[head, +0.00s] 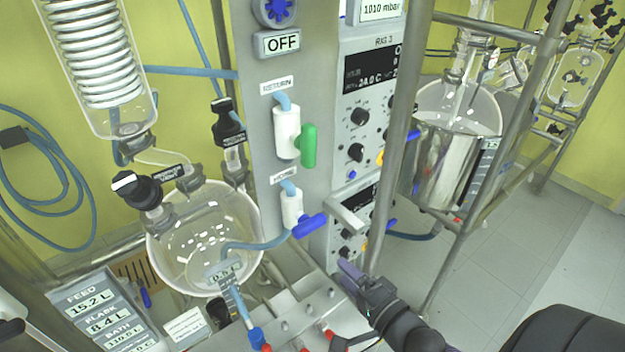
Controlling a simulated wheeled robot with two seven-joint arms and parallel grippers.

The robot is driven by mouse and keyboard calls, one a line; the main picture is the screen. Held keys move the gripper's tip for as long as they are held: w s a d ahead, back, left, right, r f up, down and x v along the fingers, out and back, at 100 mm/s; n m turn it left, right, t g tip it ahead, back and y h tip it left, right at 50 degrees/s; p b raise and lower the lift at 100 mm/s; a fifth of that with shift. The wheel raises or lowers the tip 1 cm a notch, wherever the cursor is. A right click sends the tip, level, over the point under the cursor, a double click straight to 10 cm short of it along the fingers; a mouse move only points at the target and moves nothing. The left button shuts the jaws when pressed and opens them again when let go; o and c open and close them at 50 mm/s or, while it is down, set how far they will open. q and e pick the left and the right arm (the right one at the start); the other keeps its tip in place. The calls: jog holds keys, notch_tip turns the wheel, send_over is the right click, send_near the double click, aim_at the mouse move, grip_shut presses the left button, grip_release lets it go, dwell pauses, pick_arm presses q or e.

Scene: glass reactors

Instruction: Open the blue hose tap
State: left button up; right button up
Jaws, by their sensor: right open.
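The blue hose tap has a white body (291,207) on the grey panel, below the RETURN tap. Its blue handle (310,226) points out sideways to the right, tilted slightly upward, across the line of the body. A blue hose runs into the body from above and another leaves below. My right gripper (348,272) is open, below and to the right of the blue handle, apart from it and empty. Its arm comes in from the bottom right. My left gripper cannot be made out.
The RETURN tap with an upright green handle (309,146) sits above. A steel post (394,140) stands right of the control unit (365,110). A glass vessel (205,240) is at the left.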

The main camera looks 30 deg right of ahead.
aim_at(313, 229)
jog(key=shift+m+t, duration=0.5)
jog(key=w+r, duration=0.1)
jog(key=w, duration=0.2)
jog(key=w+r, duration=0.1)
jog(key=w, duration=0.3)
jog(key=w+a+r, duration=0.1)
jog(key=w, duration=0.2)
jog(key=shift+w+r, duration=0.25)
jog(key=shift+r, duration=0.05)
jog(key=shift+y, duration=0.4)
grip_shut()
